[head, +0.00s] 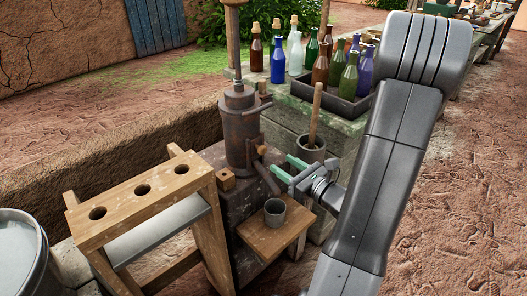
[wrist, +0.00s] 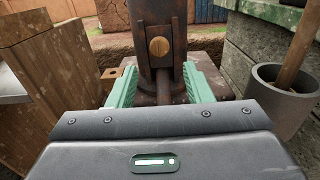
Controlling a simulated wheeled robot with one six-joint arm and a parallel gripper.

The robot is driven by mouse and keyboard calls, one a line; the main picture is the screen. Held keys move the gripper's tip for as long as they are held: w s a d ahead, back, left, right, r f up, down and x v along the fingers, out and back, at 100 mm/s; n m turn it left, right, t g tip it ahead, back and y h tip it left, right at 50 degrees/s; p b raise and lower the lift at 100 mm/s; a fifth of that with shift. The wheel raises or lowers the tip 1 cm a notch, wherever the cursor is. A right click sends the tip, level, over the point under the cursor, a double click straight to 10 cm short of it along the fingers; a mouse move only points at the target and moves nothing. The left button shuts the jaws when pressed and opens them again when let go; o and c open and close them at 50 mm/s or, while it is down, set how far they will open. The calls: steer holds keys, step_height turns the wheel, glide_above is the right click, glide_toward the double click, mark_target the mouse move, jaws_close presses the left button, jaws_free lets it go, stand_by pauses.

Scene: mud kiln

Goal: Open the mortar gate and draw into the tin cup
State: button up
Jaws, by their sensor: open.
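A rusty upright metal vessel (head: 240,130) stands on a dark block, and its lower part fills the middle of the wrist view (wrist: 145,60). On its front is a sliding plate with a round wooden knob (wrist: 159,47); the knob also shows in the head view (head: 262,149). A spout (head: 268,180) slopes down from the vessel. The grey tin cup (head: 275,211) stands upright on a small wooden shelf (head: 262,238) below the spout; the wrist view does not show it. My gripper (head: 281,165) is open and empty, its green fingers pointing at the vessel, below the knob's height in the wrist view (wrist: 160,80).
A wooden rack (head: 140,190) with round holes stands left of the vessel. A grey pot (head: 312,149) with a stick stands behind my gripper, near a crate (head: 335,100) of coloured bottles. A metal tub (head: 22,250) is at far left.

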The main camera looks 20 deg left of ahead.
mark_target(264, 152)
steer(key=x, duration=0.9)
steer(key=shift+w+a+b, duration=0.1)
steer(key=shift+a+b, duration=0.2)
steer(key=shift+b, duration=0.05)
steer(key=shift+c, duration=0.3)
jaws_close()
steer(key=shift+r+p, duration=1.35)
steer(key=shift+r, duration=0.65)
steer(key=shift+o, duration=0.3)
jaws_free()
steer(key=shift+r, duration=0.1)
steer(key=v, duration=1.3)
steer(key=shift+d+p, duration=0.4)
